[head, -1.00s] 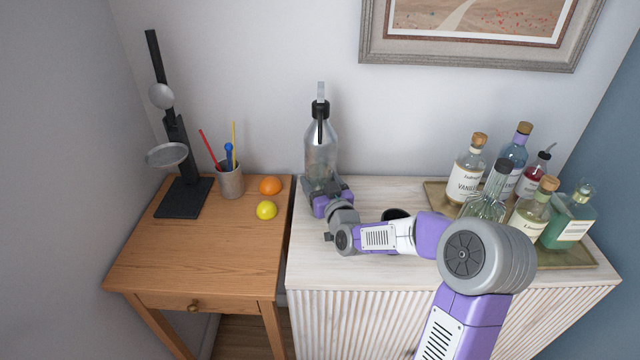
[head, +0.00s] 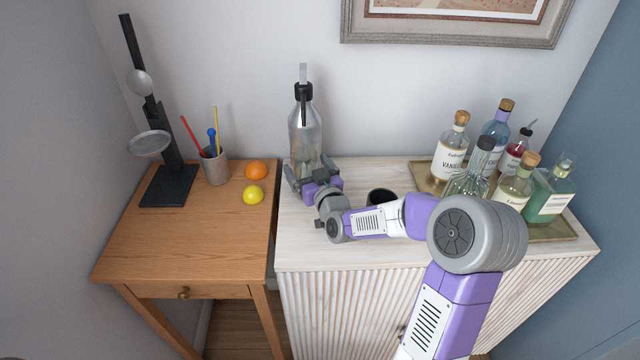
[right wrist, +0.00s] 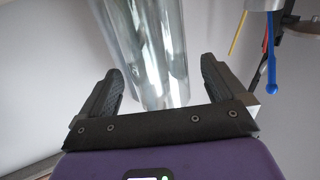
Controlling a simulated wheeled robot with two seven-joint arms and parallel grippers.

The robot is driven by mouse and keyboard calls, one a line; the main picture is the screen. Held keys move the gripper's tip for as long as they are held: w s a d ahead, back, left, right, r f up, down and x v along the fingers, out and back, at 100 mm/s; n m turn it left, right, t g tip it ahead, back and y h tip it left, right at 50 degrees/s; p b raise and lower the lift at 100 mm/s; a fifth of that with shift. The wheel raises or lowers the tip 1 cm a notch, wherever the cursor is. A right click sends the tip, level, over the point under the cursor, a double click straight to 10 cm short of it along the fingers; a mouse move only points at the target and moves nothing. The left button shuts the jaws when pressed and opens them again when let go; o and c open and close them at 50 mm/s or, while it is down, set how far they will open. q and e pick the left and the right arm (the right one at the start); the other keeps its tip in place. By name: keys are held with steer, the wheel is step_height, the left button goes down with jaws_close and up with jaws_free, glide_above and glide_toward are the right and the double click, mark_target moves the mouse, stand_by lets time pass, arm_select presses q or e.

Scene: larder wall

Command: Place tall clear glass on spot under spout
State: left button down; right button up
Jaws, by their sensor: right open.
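A tall clear glass vessel (head: 305,130) stands upright on the pale cabinet by the wall, with a black top and spout (head: 303,92) above it. In the head view I cannot clearly part a glass from the bottle behind. My right gripper (head: 309,174) is low in front of it, fingers open on either side. In the right wrist view a clear cylinder (right wrist: 150,40) rises between the open fingers (right wrist: 160,72); there are visible gaps beside it. Its base is hidden by the gripper. The spot under the spout is not clearly visible. My left gripper is not in view.
A dark cup (head: 381,196) stands just behind my right forearm. On the wooden table are an orange (head: 256,169), a lemon (head: 253,195), a pencil cup (head: 216,168) and a black stand (head: 170,185).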

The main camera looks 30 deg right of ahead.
steer(key=s+a, duration=0.1)
steer(key=s, duration=0.9)
steer(key=shift+a+p, duration=0.3)
steer(key=shift+p, duration=0.15)
